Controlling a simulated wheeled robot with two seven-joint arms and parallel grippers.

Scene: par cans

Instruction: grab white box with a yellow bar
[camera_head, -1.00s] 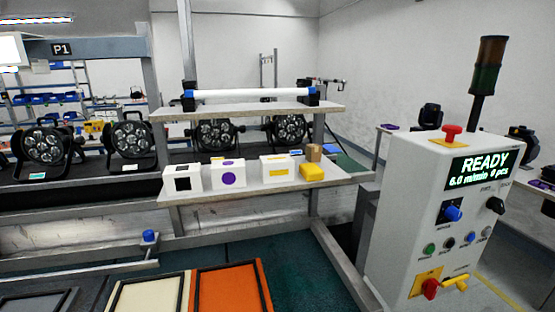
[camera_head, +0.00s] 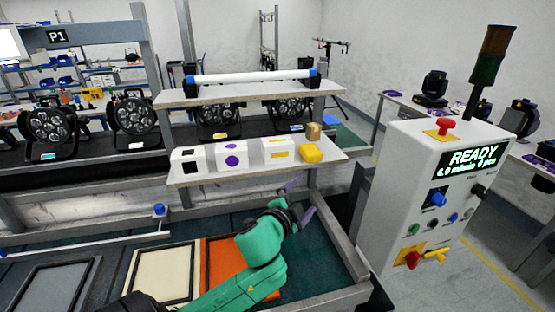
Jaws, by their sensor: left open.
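The white box with a yellow bar (camera_head: 272,150) stands on the lower shelf (camera_head: 215,176), its yellow bar facing me. To its left are a white box with a purple dot (camera_head: 222,157) and a white box with a black square (camera_head: 177,160). A yellow block (camera_head: 311,153) lies to its right. My left gripper (camera_head: 300,200), on a green arm, is open and apart from the box. It is in front of and below the shelf, a little right of the box. My right gripper is not in view.
A small brown box (camera_head: 313,132) stands behind the yellow block. The upper shelf (camera_head: 235,95) with a white tube hangs above the boxes. A control cabinet (camera_head: 410,190) stands at the right. Orange (camera_head: 222,262), cream (camera_head: 163,273) and grey trays lie below.

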